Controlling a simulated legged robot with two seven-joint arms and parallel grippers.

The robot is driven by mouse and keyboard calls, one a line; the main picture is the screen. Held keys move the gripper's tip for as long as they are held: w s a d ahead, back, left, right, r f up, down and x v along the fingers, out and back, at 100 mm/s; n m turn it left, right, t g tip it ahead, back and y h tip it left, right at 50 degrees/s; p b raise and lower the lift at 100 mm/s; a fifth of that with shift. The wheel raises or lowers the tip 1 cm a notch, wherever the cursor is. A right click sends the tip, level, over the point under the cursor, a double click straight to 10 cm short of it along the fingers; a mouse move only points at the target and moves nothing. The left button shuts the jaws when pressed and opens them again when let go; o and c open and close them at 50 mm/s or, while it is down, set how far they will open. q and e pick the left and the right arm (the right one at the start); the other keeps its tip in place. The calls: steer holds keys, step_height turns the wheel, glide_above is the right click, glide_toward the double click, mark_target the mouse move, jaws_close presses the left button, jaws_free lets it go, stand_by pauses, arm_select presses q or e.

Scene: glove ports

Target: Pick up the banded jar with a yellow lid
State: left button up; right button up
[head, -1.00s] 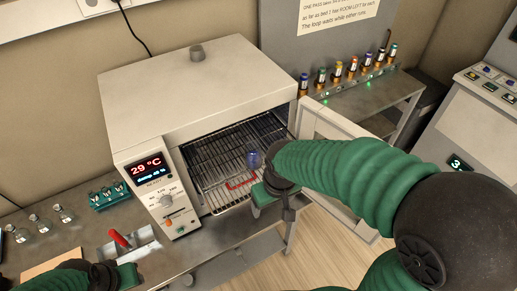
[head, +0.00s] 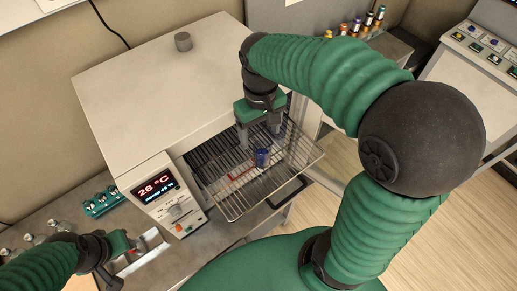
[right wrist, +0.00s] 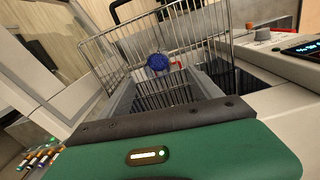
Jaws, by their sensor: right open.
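A row of small jars stands on the shelf at the top right; one of them has a lid that looks yellow (head: 328,34), but bands on it are too small to make out. A blue-lidded jar (head: 262,157) stands on the oven's wire rack. My right gripper (head: 260,137) is open over the rack, its fingers pointing down beside the blue-lidded jar. In the right wrist view the blue lid (right wrist: 158,62) shows beyond and between the open fingers. My left gripper (head: 122,246) is low at the left; its jaws are not clear.
The white oven (head: 155,75) stands open with its wire rack (head: 235,198) sticking out. A red bar lies on the rack. A teal holder (head: 102,202) and several glass flasks are on the bench at left. A control console (head: 480,60) stands at far right.

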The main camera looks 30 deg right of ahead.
mark_target(264, 153)
steer(key=f+p, duration=0.1)
steer(key=f, duration=0.2)
steer(key=d+f, duration=0.1)
steer(key=f, duration=0.3)
steer(key=f+p, duration=0.1)
steer(key=f, duration=0.3)
steer(key=shift+d+p, duration=0.2)
steer(key=shift+p, duration=0.15)
steer(key=shift+f, duration=0.35)
steer(key=shift+s+a, duration=0.15)
steer(key=shift+s+a+r, duration=0.1)
steer(key=shift+a, duration=0.45)
steer(key=shift+c, duration=0.5)
steer(key=shift+a, duration=0.25)
steer(key=c, duration=0.5)
steer(key=shift+w+d, duration=0.2)
steer(key=c, duration=0.5)
arm_select(q)
steer(key=v, duration=0.3)
steer(key=shift+w+d+r, duration=0.1)
steer(key=shift+d, duration=0.1)
arm_select(e)
steer(key=shift+s+d, duration=0.15)
steer(key=shift+d, duration=0.25)
steer(key=c, duration=0.5)
